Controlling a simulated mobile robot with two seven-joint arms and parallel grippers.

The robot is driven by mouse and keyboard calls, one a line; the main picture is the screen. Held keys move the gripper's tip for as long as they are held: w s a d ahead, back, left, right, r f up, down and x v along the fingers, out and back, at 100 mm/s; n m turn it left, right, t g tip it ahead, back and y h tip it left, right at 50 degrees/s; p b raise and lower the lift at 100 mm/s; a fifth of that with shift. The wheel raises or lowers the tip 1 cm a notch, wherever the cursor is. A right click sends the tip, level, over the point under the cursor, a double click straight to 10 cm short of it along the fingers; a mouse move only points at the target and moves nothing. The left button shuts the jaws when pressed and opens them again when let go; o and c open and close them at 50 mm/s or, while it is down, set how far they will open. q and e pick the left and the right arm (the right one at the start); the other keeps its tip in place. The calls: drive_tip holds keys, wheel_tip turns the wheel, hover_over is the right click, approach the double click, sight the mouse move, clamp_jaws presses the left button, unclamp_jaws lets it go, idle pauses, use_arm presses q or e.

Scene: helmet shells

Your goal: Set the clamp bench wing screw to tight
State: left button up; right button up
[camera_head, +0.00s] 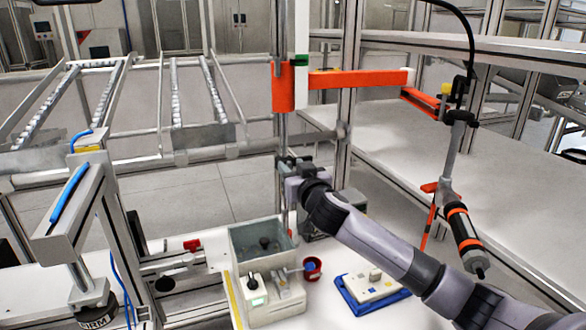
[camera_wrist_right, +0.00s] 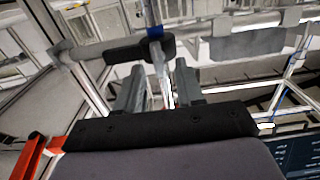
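A clamp bench frame (camera_head: 88,200) with a blue lever stands at the left in the head view. At its foot is a grey round block on a dark base with a partly cut-off label (camera_head: 97,322) that seems to read "FIRM". A red-handled part (camera_head: 193,245) sits beside the bench; I cannot tell which part is the wing screw. My right gripper (camera_head: 290,165) is raised beyond the grey bin, well to the right of the bench. In the right wrist view its two fingers (camera_wrist_right: 158,88) are apart with nothing visibly held. My left gripper is not in view.
A grey open bin (camera_head: 263,240), a small red cup (camera_head: 312,268) and a blue-edged tray (camera_head: 350,300) stand on the white table. A black-orange tool (camera_head: 465,240) hangs at the right from an orange arm (camera_head: 360,79). Roller rails (camera_head: 175,95) stand behind.

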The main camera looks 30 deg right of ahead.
clamp_jaws()
drive_tip(key=shift+n, duration=0.3)
drive_tip(key=shift+w+a+f+n, duration=0.1)
drive_tip(key=shift+a+f+n, duration=0.1)
drive_tip(key=shift+n, duration=2.7)
drive_tip(key=shift+a+f+n, duration=0.2)
drive_tip(key=shift+n, duration=2.7)
drive_tip(key=shift+w+a+f+n, duration=0.1)
drive_tip(key=shift+a+f+n, duration=0.1)
drive_tip(key=shift+n, duration=2.7)
